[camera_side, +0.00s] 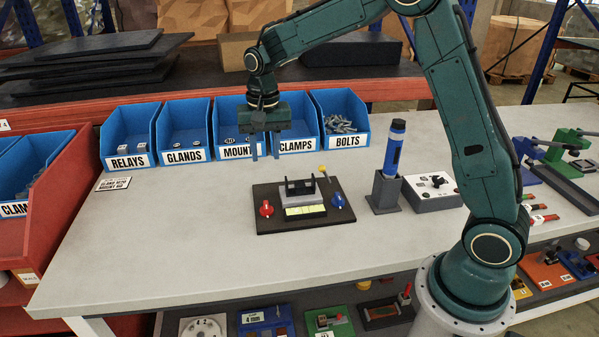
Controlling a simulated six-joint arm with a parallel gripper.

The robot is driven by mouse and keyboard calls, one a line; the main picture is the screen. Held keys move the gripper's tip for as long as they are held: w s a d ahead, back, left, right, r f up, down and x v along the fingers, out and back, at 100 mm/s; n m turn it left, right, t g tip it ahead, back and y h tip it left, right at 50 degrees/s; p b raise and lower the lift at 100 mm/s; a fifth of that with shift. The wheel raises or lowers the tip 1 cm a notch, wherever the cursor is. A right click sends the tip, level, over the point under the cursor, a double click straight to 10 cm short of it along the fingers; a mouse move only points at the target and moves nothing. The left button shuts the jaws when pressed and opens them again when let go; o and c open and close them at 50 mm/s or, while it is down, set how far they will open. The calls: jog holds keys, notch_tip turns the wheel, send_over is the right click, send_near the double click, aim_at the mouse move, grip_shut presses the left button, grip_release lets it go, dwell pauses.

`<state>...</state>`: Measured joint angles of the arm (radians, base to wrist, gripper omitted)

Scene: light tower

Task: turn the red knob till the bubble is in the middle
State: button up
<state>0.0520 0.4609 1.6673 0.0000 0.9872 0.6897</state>
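The red knob (266,209) stands at the left end of a dark base plate (271,227) on the grey bench. A blue knob (338,201) is at the right end of the plate. Between them is a grey block with a yellow-green vial (305,210) along its front; the bubble is too small to make out. A black bracket (300,187) stands on top of the block. My gripper (265,157) hangs above and behind the plate, in front of the bins, pointing down. Its two fingers are apart with nothing between them. It is clear of the red knob.
Blue bins (184,134) line the back of the bench. A blue cylinder tool (394,150) stands in a grey holder (384,193) right of the plate, beside a grey control box (433,191). The bench front and left are clear.

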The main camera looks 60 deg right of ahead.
aim_at(266, 204)
jog(key=shift+w+d+f+m, duration=0.15)
jog(key=shift+w+f, duration=0.2)
jog(key=shift+f, duration=0.2)
jog(key=shift+w+a+f+m, duration=0.15)
jog(key=shift+w+f, duration=0.15)
jog(key=shift+f, duration=0.2)
jog(key=shift+d, duration=0.1)
jog(key=shift+f, duration=6.85)
grip_shut()
